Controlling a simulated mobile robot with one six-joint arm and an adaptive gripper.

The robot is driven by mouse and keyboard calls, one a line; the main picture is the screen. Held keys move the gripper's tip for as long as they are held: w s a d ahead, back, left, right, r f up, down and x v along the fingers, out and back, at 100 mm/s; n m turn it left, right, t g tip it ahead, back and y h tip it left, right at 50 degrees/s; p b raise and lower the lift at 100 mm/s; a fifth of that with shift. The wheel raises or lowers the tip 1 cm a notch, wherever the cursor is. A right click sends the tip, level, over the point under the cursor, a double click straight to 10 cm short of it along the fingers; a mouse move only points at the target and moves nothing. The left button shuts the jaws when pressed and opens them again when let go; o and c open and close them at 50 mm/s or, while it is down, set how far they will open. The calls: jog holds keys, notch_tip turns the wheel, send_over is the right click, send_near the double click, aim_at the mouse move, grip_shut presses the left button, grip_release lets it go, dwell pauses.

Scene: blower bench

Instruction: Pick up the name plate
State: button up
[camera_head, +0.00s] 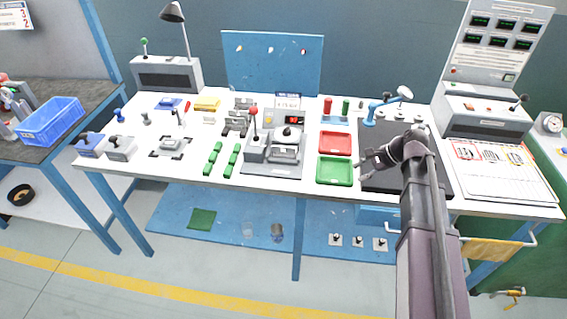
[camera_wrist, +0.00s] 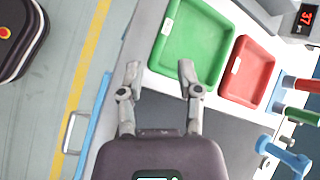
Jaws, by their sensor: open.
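I cannot make out a name plate for certain. A small pale plate with dark marks (camera_head: 287,101) stands upright behind the grey fixture at the middle of the bench, but its writing is too small to read. My gripper (camera_head: 368,163) is above the dark mat, just right of the green tray (camera_head: 335,171). In the wrist view my gripper (camera_wrist: 159,73) has its two fingers wide apart with nothing between them, and the green tray (camera_wrist: 194,42) lies beyond the fingertips. The upright plate is not visible in the wrist view.
A red tray (camera_head: 336,143) sits behind the green one. The grey fixture with a red-knobbed lever (camera_head: 273,150) stands left of the trays. A blue stand (camera_head: 370,115) and red and green cylinders are behind. Printed cards (camera_head: 465,151) lie at the right.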

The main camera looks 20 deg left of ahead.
jog(key=w+a+r+m+g+y+b, duration=0.1)
jog(key=w+a+m+y+b, duration=0.3)
jog(key=a, duration=0.8)
jog(key=w+m+g+y, duration=0.1)
jog(key=w+m, duration=0.1)
jog(key=shift+w+a+r+b, duration=0.15)
jog(key=shift+w+b, duration=0.2)
jog(key=b, duration=0.3)
send_near(291, 153)
jog(key=shift+x, duration=2.45)
jog(key=shift+w+a+r, duration=0.1)
jog(key=shift+b+x, duration=0.95)
jog(key=shift+x, duration=1.55)
grip_shut()
